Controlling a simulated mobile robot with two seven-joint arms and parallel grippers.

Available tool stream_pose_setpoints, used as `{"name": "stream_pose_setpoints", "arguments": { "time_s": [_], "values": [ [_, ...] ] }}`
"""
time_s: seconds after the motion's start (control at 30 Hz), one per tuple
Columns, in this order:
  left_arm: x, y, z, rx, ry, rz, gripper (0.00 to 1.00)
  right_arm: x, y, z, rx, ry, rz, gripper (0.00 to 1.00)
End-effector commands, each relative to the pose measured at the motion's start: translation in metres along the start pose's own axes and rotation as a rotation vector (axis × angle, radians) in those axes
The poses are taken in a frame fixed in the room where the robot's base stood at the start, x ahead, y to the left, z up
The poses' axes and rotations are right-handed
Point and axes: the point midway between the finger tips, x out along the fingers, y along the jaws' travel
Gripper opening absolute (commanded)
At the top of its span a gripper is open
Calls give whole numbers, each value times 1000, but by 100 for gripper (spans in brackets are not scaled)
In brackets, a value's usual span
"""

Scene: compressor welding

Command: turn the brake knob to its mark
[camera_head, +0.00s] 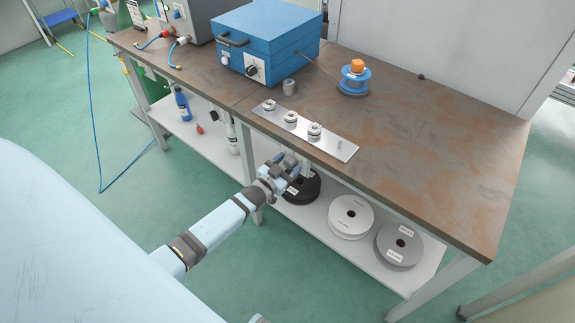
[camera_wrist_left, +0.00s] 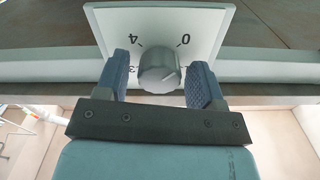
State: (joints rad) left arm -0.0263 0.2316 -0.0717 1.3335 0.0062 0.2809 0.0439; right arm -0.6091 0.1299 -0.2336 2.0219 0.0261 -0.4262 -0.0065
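The grey brake knob (camera_wrist_left: 158,72) sits on a light panel (camera_wrist_left: 205,20) in the left wrist view. The panel carries a 4 at the knob's upper left and a 0 at its upper right; other figures are partly hidden. My left gripper (camera_wrist_left: 158,80) is open, with one blue finger on each side of the knob and a visible gap on both sides. In the head view my left gripper (camera_head: 287,165) is at the bench's front edge, and the knob cannot be made out there. The knob's pointer and target mark are not clear. My right gripper does not show.
The brown bench (camera_head: 420,150) carries a blue box (camera_head: 268,40), a blue spool with an orange top (camera_head: 355,75) and a metal strip (camera_head: 335,145) with several small parts. Reels, including a white one (camera_head: 351,215), lie on the lower shelf below my left gripper.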

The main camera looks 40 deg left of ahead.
Motion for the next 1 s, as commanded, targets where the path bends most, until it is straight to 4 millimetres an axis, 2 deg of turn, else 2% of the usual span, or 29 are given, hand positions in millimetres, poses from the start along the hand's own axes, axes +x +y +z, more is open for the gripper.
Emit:
{"name": "stream_pose_setpoints", "arguments": {
  "time_s": [0.27,0.43,0.57,0.8,1.0],
  "values": [
    [0,0,0,1,0,0,67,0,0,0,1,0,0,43],
    [-13,0,1,1,-2,0,67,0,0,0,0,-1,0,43],
    [-39,1,1,1,-3,1,67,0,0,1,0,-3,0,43],
    [-94,0,1,1,-3,1,67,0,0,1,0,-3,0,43],
    [-126,0,0,1,-1,0,67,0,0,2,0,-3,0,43]
  ]
}}
